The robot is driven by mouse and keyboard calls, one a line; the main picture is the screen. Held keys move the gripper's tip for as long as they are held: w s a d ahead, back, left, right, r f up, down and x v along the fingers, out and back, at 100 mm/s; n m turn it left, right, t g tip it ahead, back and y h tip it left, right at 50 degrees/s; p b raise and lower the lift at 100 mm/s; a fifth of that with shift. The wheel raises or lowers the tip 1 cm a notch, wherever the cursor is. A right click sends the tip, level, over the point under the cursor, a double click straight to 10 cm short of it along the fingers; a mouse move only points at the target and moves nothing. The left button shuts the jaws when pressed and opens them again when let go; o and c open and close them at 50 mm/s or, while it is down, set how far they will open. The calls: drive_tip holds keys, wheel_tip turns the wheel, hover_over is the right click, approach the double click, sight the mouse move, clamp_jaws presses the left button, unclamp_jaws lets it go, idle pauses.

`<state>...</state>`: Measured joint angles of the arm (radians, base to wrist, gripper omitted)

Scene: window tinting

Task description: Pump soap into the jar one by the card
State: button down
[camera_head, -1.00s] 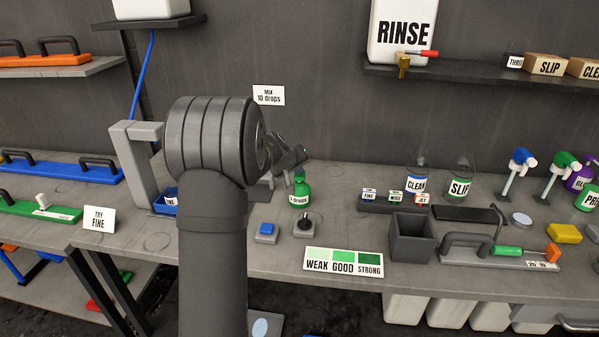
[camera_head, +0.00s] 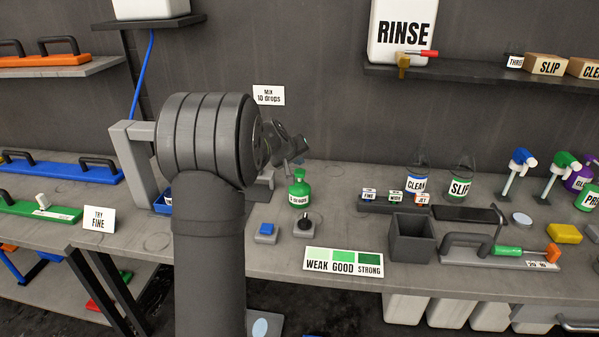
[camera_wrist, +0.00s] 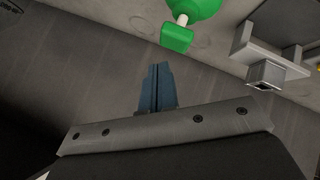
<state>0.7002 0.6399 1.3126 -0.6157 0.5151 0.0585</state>
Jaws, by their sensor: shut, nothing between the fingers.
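The green soap pump bottle (camera_head: 299,193) stands upright on the bench with a white label. In the wrist view its green pump head (camera_wrist: 177,38) is just beyond my fingertips. My gripper (camera_head: 300,148) is above the bottle, its fingers shut and empty. They show as a narrow blue-grey pair in the wrist view (camera_wrist: 157,85), with a visible gap to the pump head. The card "MIX 10 drops" (camera_head: 269,95) is on the back wall. I cannot make out a jar by that card; my arm covers part of the bench there.
A blue-topped block (camera_head: 265,232) and a black-knobbed block (camera_head: 304,225) sit in front of the bottle. A WEAK/GOOD/STRONG chart (camera_head: 343,262) is at the front edge. A grey open bin (camera_head: 411,240) and jars labelled CLEAN (camera_head: 416,184) and SLIP (camera_head: 460,188) are right.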

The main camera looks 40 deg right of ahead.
sight(298, 173)
drive_tip(key=shift+r, duration=2.15)
drive_tip(key=shift+f, duration=0.1)
drive_tip(key=shift+r, duration=2)
